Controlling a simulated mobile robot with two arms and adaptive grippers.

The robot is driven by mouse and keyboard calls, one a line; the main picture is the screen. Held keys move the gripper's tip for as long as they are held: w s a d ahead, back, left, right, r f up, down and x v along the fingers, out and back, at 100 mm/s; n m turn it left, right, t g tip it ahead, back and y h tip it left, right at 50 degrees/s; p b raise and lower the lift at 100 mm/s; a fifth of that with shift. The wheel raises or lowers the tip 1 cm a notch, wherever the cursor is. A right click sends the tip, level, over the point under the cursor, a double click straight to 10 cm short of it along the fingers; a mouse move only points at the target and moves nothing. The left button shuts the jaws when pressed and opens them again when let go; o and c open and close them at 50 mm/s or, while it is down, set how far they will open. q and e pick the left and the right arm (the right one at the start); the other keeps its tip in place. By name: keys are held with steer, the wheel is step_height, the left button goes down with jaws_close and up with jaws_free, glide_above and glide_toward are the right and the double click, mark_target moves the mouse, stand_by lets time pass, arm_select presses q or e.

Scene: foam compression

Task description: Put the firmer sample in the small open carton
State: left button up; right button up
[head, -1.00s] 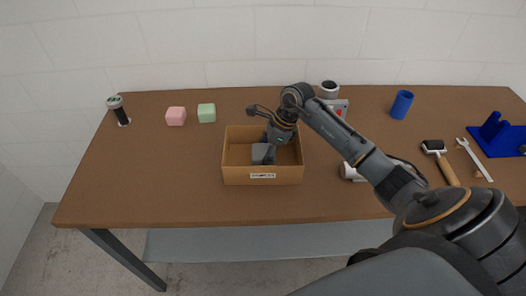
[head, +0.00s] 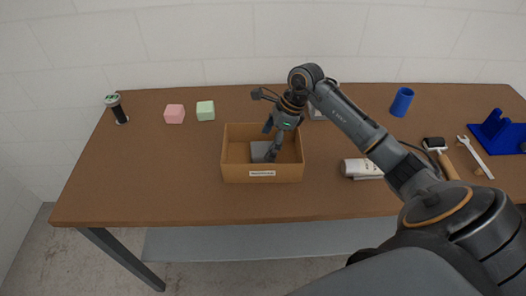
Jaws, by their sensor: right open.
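The small open carton (head: 234,174) stands on the table with a label on its front. A grey foam block (head: 258,152) lies inside it, towards the right half of its floor. My right gripper (head: 272,146) is open over the carton, its fingers reaching down inside, just above and beside the grey block. A pink block (head: 174,114) and a pale green block (head: 205,110) sit side by side on the table, left of and behind the carton. My left gripper is not in view.
A white roll (head: 357,168) lies right of the carton. A blue cup (head: 402,102), a brush (head: 440,152), a wrench (head: 474,156) and a blue stand (head: 499,134) are farther right. A dark cylinder (head: 117,110) stands far left. The table's left front (head: 130,190) is clear.

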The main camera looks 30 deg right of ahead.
steer(key=b+v, duration=0.1)
steer(key=v, duration=0.6)
steer(key=shift+r, duration=0.3)
steer(key=shift+s+d+f, duration=0.1)
steer(key=shift+s, duration=0.1)
